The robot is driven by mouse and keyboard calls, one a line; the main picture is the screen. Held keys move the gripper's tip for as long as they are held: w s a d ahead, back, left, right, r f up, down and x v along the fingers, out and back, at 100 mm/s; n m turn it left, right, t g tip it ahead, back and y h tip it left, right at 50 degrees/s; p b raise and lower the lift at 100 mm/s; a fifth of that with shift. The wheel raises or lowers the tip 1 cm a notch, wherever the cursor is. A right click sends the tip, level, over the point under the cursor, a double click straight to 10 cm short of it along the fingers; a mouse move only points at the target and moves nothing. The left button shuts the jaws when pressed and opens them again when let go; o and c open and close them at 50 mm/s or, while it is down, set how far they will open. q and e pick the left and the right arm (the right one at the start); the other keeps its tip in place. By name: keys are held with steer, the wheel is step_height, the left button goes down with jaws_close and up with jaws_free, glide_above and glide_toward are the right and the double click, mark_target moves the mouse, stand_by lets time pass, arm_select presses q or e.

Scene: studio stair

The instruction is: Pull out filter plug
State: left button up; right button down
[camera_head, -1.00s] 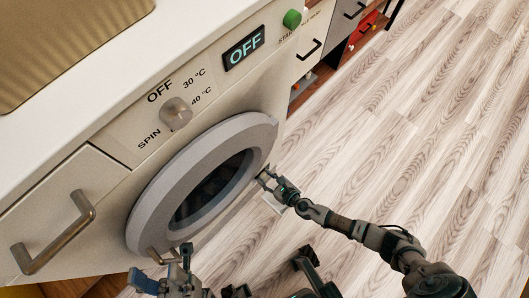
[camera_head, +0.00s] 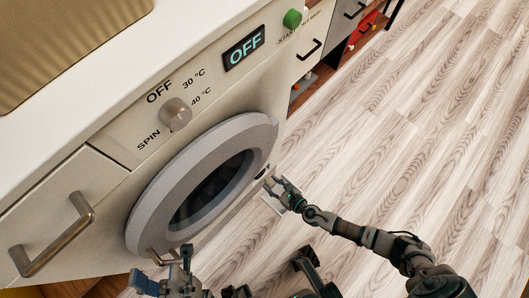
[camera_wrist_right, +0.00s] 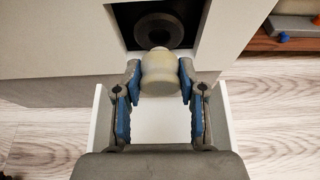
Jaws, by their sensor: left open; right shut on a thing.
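The filter plug (camera_wrist_right: 160,72) is a pale beige rounded knob held between the fingertips of my right gripper (camera_head: 274,184). Behind it in the right wrist view is a dark square recess with a round black socket (camera_wrist_right: 158,30) low on the front of the washing machine (camera_head: 120,160). The plug overlaps the socket's lower edge in the picture, and I cannot tell whether they touch. An open white flap (camera_wrist_right: 160,122) lies under the gripper. My left gripper (camera_head: 168,268) is open and empty in front of the machine, near the door handle.
The machine's round door (camera_head: 240,130) is closed, with a handle (camera_head: 157,257) at its lower left. A drawer with a bar handle (camera_head: 52,240) is at left. Wooden floor to the right is clear. A shelf with small objects (camera_wrist_right: 285,37) stands beyond the machine.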

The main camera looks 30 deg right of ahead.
steer(key=shift+s+d+f, duration=0.1)
steer(key=shift+s+d, duration=0.1)
steer(key=shift+s, duration=0.4)
steer(key=shift+s+d, duration=0.2)
steer(key=shift+s, duration=0.5)
